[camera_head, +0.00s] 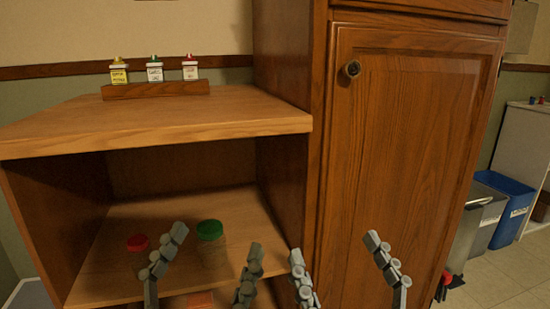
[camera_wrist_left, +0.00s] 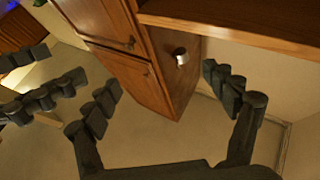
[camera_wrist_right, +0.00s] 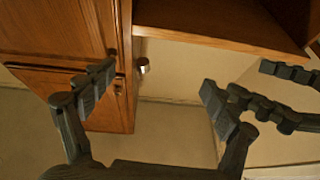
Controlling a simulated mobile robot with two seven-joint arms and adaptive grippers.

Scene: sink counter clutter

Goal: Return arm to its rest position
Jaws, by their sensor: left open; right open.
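My left gripper (camera_head: 212,246) is in the lower middle of the head view, in front of the open wooden shelf unit. Its two grey fingers are spread with nothing between them. It also shows open and empty in the left wrist view (camera_wrist_left: 160,80). My right gripper (camera_head: 335,249) is beside it to the right, in front of the closed cabinet door. Its fingers are spread and empty, as the right wrist view (camera_wrist_right: 158,78) also shows. The inner fingers of the two grippers are close together in the head view. Both arms are mostly out of frame.
A red-lidded jar (camera_head: 138,244) and a green-lidded jar (camera_head: 210,231) stand on the lower shelf. A wooden rack (camera_head: 155,90) with three small bottles sits on the top. A tall cabinet door (camera_head: 410,150) stands right. A blue bin (camera_head: 512,205) is at far right.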

